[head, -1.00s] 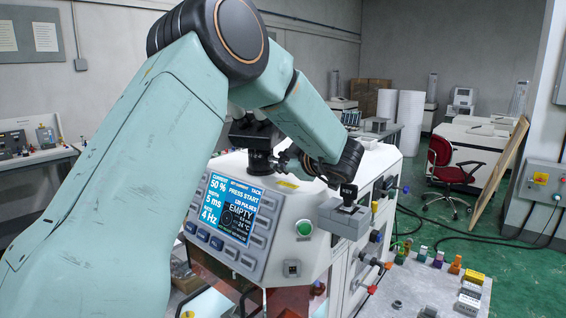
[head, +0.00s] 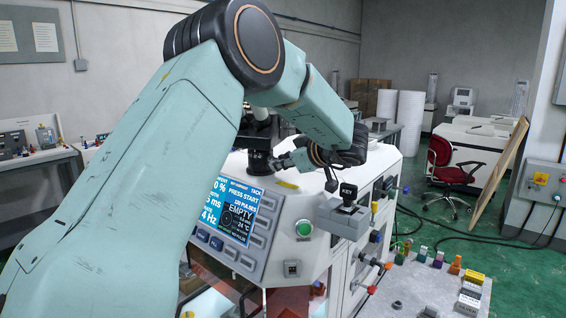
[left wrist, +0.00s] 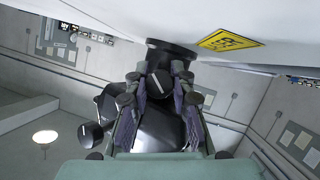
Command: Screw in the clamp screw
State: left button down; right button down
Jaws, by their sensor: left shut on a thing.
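The clamp screw (left wrist: 159,84) is a round black knob with a white line, in the middle of the left wrist view. It sits at a black cylindrical collar (left wrist: 166,50) on the white machine body. My left gripper (left wrist: 158,95) has its purple-padded fingers on both sides of the knob and is shut on it. In the head view my left gripper (head: 285,161) reaches from the right to the base of a black column (head: 259,150) on top of the machine. The screw's thread is hidden. My right gripper is in neither view.
A second black knob (left wrist: 91,134) and a yellow label (left wrist: 230,40) show near my gripper.

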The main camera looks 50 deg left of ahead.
pick_arm(q)
jog(key=shift+f+m+g, duration=0.1)
jog(key=shift+m+g, duration=0.4)
jog(key=shift+m, duration=0.3)
jog(key=c, duration=1.1)
grip_release()
jog(key=v, duration=1.1)
jog(key=shift+w+d+r, duration=0.1)
jog(key=shift+d+r, duration=0.2)
jog(key=shift+r, duration=0.1)
